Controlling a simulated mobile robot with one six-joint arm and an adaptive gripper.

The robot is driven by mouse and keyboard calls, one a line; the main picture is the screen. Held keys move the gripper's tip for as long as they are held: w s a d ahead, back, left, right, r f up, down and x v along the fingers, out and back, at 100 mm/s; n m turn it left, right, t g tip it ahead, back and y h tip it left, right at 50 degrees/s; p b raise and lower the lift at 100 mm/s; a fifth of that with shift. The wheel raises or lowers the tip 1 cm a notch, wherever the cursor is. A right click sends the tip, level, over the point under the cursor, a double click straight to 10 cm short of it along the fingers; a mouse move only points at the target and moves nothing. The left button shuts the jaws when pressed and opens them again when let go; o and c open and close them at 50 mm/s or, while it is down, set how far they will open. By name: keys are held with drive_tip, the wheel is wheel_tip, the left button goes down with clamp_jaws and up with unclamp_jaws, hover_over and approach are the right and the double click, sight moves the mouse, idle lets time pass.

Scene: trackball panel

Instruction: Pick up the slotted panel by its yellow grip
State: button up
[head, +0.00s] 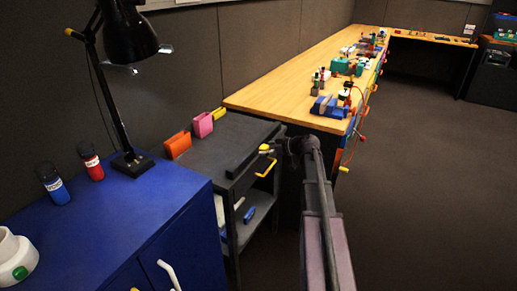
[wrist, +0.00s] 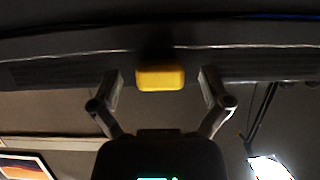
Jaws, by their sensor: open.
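The slotted panel (head: 244,158) looks like a long dark slab at the right side of the black cart's top. Its yellow grip (head: 265,148) is a small bit of yellow beside my gripper (head: 276,150) in the head view. In the wrist view the yellow grip (wrist: 160,77) is a rounded block on the dark panel (wrist: 60,68). My gripper (wrist: 160,84) is open, with one finger on each side of the grip and a gap on both sides. The panel's slots cannot be made out, and the far side of the grip is hidden.
Orange (head: 178,144), pink (head: 203,125) and yellow (head: 218,113) containers stand along the cart's back left edge. A yellow handle (head: 267,168) sticks out below the cart top (head: 205,160). A blue cabinet (head: 110,225) with a black lamp (head: 130,160) stands left; a wooden bench (head: 290,85) stands behind.

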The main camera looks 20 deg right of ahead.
sight(258, 143)
idle(0.3)
clamp_jaws()
drive_tip(key=shift+r, duration=0.15)
idle(0.3)
wheel_tip(258, 143, up, 3)
drive_tip(key=p, duration=0.3)
drive_tip(key=s+a+r+p, duration=0.1)
drive_tip(key=s+p, duration=0.1)
drive_tip(key=s, duration=1.4)
drive_tip(key=shift+a+r, duration=0.3)
drive_tip(key=shift+r, duration=0.1)
